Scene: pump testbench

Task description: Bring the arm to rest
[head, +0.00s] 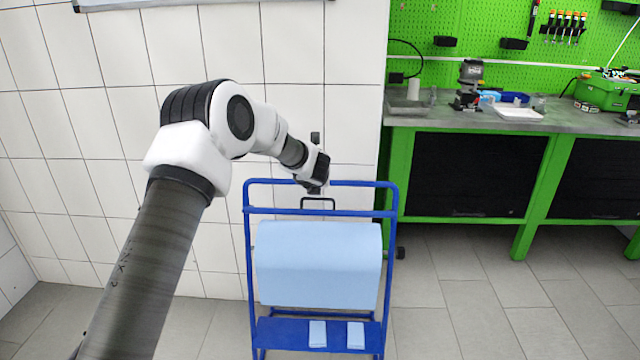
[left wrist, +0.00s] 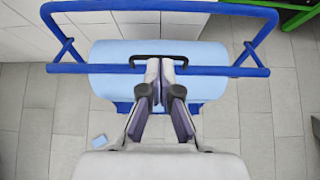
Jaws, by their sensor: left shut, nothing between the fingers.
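My left arm comes in from the left in the head view and reaches over the top of a blue stand. My left gripper (left wrist: 160,85) is shut and empty, pointing down in the left wrist view. In the head view its fingers are mostly hidden behind the wrist (head: 314,172). The blue stand (head: 248,240) holds a large light blue roll (head: 318,262). A black handle (head: 318,200) is at its top bar; in the left wrist view the fingertips overlap this handle (left wrist: 200,62), and I cannot tell whether they touch. My right gripper is not in view.
Two folded light blue cloths (head: 317,333) lie on the stand's lower shelf. A white tiled wall (head: 100,120) is close behind the arm. A green workbench (head: 470,215) with tools stands at the right. The grey floor (head: 450,310) in front of it is clear.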

